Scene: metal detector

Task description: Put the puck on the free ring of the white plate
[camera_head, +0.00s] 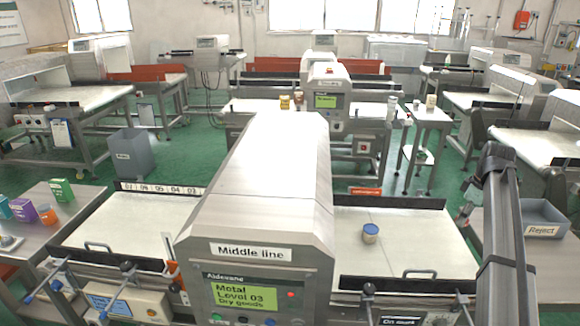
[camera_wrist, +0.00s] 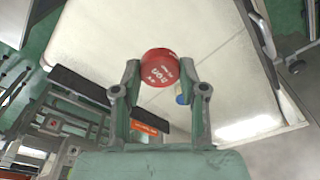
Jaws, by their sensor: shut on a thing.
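A red puck (camera_wrist: 160,67) with pale lettering on its face sits between the two fingertips of my gripper (camera_wrist: 160,77) in the wrist view. My gripper is shut on it, one finger on each side, and holds it above a pale belt surface. In the head view neither the puck nor my gripper's fingers can be made out; only my arm shows at the right. I cannot make out the white plate with its rings for certain.
A jar with a blue lid (camera_head: 370,232) stands on the right belt (camera_head: 405,240) of the Middle line detector (camera_head: 262,190). A grey Reject bin (camera_head: 543,219) is at the right. Coloured boxes (camera_head: 62,191) stand on the left table. The left belt (camera_head: 135,222) is clear.

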